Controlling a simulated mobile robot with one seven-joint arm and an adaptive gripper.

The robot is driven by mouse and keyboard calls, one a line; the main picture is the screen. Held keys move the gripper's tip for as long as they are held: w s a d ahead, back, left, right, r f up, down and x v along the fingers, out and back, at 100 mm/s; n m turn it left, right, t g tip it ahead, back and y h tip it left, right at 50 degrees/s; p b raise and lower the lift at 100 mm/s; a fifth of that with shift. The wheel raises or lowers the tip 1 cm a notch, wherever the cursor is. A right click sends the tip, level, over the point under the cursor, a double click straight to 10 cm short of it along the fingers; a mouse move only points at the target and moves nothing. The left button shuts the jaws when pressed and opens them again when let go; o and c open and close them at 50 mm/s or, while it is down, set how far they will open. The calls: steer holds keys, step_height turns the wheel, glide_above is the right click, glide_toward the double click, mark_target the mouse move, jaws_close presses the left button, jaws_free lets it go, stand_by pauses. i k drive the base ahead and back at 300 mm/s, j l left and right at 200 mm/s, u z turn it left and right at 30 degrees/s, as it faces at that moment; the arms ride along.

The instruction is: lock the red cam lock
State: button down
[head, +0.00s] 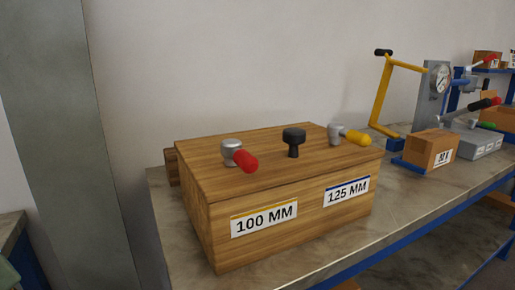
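The red cam lock (240,156) is on the top of a wooden box, toward the left. It has a silver round head, and its red handle points to the lower right, toward the box's front edge. A black knob (293,141) stands near the middle of the box top. A second cam lock with a yellow handle (352,136) is on the right, its handle pointing right. The wooden box (203,219) has labels reading 100 MM and 125 MM on its front. My gripper is not in view.
The box stands on a grey workbench (411,185) with a blue frame. A grey column (62,140) stands at the left. Bare bench lies in front right.

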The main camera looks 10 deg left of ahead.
mark_target(230, 148)
steer(key=k, duration=0.2)
steer(key=k+u, duration=0.3)
steer(key=k+j+u, duration=0.1)
steer(key=u, duration=0.2)
steer(key=l+u, duration=0.25)
steer(key=u, duration=0.25)
steer(key=l+u, duration=0.3)
steer(key=u, duration=0.15)
steer(key=k+l, duration=0.1)
steer(key=l, duration=0.05)
